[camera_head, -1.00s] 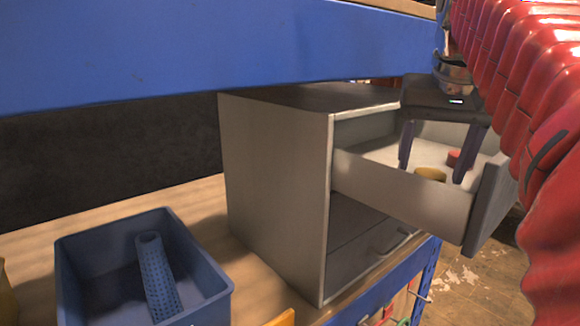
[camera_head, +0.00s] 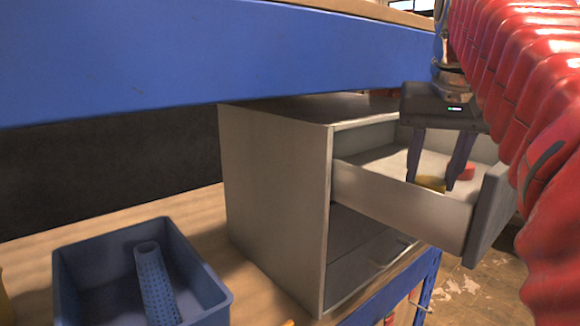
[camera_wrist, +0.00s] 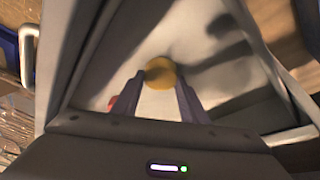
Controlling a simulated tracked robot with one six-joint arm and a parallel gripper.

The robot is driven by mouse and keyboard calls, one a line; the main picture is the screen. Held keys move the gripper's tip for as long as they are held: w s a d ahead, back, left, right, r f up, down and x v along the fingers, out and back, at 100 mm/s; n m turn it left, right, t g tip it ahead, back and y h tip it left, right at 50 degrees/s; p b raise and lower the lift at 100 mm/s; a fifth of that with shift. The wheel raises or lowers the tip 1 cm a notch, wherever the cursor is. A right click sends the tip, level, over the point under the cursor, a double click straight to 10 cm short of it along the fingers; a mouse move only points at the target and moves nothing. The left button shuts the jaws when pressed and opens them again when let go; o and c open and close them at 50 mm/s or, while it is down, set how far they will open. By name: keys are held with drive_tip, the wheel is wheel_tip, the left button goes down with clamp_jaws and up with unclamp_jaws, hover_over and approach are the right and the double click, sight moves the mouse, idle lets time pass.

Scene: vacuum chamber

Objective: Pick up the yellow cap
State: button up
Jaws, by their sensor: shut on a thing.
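The yellow cap (camera_head: 431,184) is in the open top drawer of the grey cabinet. It also shows in the wrist view (camera_wrist: 160,72), round, between the tips of my fingers. My gripper (camera_head: 430,182) reaches down into the drawer (camera_head: 400,195) and is shut on the cap, with a finger on each side of it. A red cap (camera_head: 466,172) lies in the drawer to the right of the fingers. In the wrist view part of it is hidden behind my left finger.
The drawer's side wall and dark front panel (camera_head: 490,215) stand close around my gripper. The grey cabinet (camera_head: 275,200) is on the wooden bench. A blue bin (camera_head: 205,265) with a perforated blue tube (camera_head: 155,285) is at left. A blue beam (camera_head: 200,50) spans above.

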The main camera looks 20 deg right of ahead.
sight(430, 181)
wheel_tip(430, 181, up, 8)
drive_tip(key=shift+r, duration=0.8)
drive_tip(key=shift+a, duration=0.1)
idle(0.5)
